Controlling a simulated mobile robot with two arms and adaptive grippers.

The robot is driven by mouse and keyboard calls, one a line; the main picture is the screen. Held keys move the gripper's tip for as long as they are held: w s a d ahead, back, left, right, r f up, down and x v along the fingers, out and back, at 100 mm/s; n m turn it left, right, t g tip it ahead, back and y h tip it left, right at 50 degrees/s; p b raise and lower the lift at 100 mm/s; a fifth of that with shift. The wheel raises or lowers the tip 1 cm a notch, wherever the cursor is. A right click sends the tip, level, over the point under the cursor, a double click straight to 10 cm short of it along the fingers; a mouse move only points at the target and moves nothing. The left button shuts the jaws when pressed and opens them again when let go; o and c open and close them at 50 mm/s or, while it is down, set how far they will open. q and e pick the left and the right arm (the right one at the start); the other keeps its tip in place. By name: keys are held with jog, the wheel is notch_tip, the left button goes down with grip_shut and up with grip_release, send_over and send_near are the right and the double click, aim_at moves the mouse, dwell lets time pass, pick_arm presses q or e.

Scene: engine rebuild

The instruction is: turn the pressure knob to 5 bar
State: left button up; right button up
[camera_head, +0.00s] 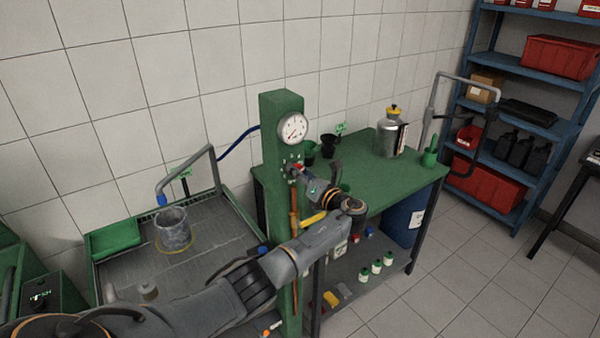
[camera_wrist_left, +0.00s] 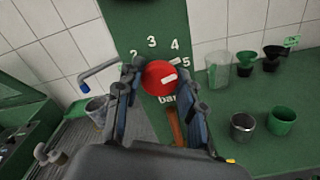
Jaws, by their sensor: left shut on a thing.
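The red pressure knob (camera_wrist_left: 155,73) sits on the green column's face in the left wrist view, with the numbers 2 to 5 arched above it and "bar" below. Its white pointer mark points right and slightly up, roughly toward the 5. The exact setting is hard to tell. My left gripper (camera_wrist_left: 160,80) is shut on the knob, one finger on each side. In the head view the left gripper (camera_head: 299,173) reaches the column (camera_head: 277,150) and hides most of the knob. The round pressure gauge (camera_head: 292,127) is above; its reading is too small to tell. My right gripper is not in view.
A green bench (camera_head: 408,178) stands right of the column with a metal canister (camera_head: 388,135) and dark cups. A grey tray with a metal cup (camera_head: 173,230) lies to the left. A blue shelf with red bins (camera_head: 559,57) stands at the far right. The tiled floor at lower right is clear.

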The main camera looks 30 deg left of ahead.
pick_arm(q)
jog(key=shift+f+m, duration=0.15)
jog(key=shift+m, duration=1.05)
jog(key=o, duration=1.2)
jog(key=shift+c, duration=0.2)
jog(key=v, duration=1.2)
